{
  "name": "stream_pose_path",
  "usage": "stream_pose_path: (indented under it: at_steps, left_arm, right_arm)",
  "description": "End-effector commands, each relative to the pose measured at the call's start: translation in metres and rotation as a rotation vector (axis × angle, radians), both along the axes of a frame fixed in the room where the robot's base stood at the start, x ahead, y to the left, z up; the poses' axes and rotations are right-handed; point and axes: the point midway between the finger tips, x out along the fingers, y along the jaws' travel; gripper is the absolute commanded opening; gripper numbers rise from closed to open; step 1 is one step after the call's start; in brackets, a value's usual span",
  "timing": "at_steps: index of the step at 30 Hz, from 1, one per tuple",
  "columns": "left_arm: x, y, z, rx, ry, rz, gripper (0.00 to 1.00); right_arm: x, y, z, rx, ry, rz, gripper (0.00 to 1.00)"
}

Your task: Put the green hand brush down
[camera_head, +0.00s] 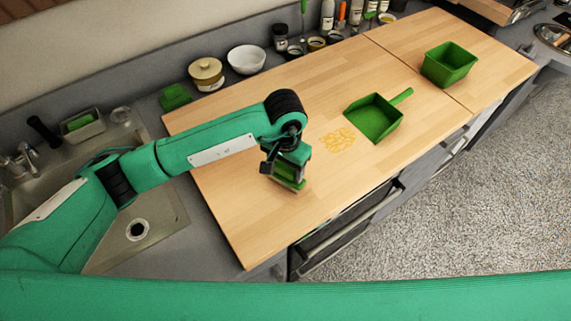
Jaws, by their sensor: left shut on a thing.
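My left gripper (282,172) reaches over the wooden worktop from the left. It is shut on the green hand brush (289,180), which shows just below the jaws. The gripper and wrist hide much of the brush. The brush is at or just above the wood; I cannot tell whether it touches. A green dustpan (374,118) lies on the worktop to the right of the gripper, its handle pointing up and right. A patch of yellow crumbs (339,140) lies between the brush and the dustpan. My right gripper is not in view.
A green bin (447,65) stands at the worktop's far right. A sink (140,205) is at the left. The worktop (235,215) is bare around the brush, near its front edge.

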Motion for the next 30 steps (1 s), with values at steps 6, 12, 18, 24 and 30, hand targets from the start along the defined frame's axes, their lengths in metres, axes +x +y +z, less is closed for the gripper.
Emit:
stream_pose_path:
  at_steps: [6, 12, 18, 24, 30]
  left_arm:
    - [0.0, 0.0, -0.003, 0.0, 0.0, 0.0, 0.38]
    - [0.0, 0.0, -0.002, -0.001, 0.001, 0.0, 0.85]
    - [0.0, 0.0, -0.002, -0.001, 0.001, 0.0, 0.85]
    - [0.0, 0.0, 0.003, -0.001, -0.002, 0.0, 0.85]
    - [0.002, 0.0, 0.032, -0.001, -0.007, -0.001, 0.85]
  right_arm:
    - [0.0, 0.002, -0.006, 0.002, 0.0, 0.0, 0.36]
    - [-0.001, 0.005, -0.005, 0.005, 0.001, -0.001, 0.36]
    - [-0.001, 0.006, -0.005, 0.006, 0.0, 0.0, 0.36]
    - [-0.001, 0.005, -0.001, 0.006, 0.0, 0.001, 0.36]
    - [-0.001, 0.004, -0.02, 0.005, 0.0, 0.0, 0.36]
